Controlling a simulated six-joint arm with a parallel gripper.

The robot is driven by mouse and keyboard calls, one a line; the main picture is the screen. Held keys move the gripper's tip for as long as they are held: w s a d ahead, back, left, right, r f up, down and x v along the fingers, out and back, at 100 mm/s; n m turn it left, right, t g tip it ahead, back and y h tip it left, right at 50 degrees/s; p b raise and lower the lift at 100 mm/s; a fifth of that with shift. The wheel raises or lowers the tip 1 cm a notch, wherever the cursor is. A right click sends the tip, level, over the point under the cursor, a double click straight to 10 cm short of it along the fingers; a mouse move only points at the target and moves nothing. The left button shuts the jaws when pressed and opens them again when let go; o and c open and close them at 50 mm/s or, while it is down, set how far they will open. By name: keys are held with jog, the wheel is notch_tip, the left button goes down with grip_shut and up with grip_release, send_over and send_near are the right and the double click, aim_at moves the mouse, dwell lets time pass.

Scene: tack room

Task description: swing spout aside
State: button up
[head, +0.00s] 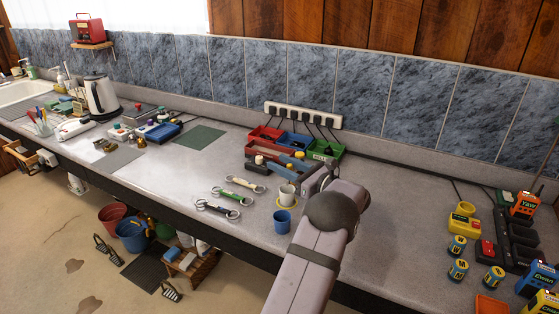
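The sink (14,93) is a pale basin at the far left of the counter. I cannot make out its spout for certain; small upright shapes stand around the basin, too small to tell apart. My gripper (328,174) is far to the right of the sink, over the middle of the counter.
A kettle (101,97) and small items crowd the counter right of the sink.

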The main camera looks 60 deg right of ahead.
jog(key=shift+w+d, duration=0.1)
jog(key=shift+w, duration=0.45)
grip_shut()
